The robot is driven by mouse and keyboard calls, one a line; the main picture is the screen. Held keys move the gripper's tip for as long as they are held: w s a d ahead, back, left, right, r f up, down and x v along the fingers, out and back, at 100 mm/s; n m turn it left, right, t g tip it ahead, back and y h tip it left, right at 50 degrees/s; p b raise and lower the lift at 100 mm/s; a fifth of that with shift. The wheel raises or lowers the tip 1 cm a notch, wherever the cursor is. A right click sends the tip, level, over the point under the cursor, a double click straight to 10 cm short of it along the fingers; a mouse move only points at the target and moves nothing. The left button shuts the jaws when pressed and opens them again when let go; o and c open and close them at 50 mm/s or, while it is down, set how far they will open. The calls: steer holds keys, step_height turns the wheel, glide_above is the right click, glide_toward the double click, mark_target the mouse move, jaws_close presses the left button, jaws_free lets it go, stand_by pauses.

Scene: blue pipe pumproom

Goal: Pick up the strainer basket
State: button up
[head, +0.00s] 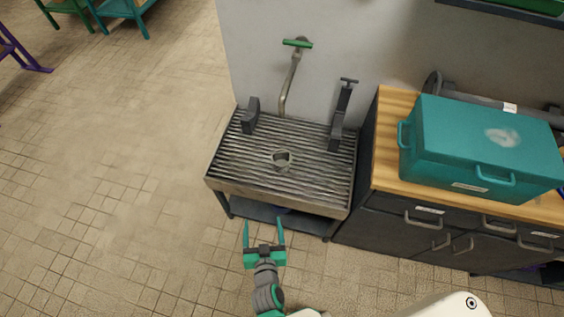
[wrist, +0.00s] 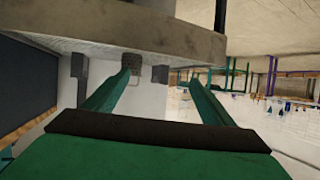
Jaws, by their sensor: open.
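The strainer basket (head: 282,160), a small grey cup shape, sits on the slatted top of a metal drain bench (head: 225,185) in the head view. My gripper (head: 263,222) has two teal fingers spread apart with nothing between them. It is in front of the bench's front edge in the head view, apart from the basket. The wrist view shows the open fingers (wrist: 160,80) with a large pale slab edge across the top of the picture.
A pipe with a green handle (head: 298,43) comes from the wall behind the bench. Dark upright brackets (head: 251,116) (head: 342,115) stand on the bench at left and right. A teal box (head: 480,150) sits on the wooden counter to the right.

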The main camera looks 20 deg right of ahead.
steer(key=w+d+f+m+h, duration=0.1)
steer(key=w+d+f, duration=0.1)
steer(key=w+d, duration=0.35)
steer(key=m+g+h, duration=0.1)
steer(key=m+h, duration=0.1)
glide_toward(279, 168)
steer(key=x, duration=0.2)
steer(key=shift+w+f, duration=0.2)
steer(key=shift+w, duration=0.15)
steer(key=shift+h, duration=0.4)
steer(key=x, duration=0.5)
steer(key=shift+w+d, duration=0.1)
steer(key=shift+x, duration=2.85)
steer(key=shift+d, duration=0.1)
steer(key=c, duration=1.2)
steer(key=shift+c, duration=0.6)
steer(key=shift+r, duration=0.2)
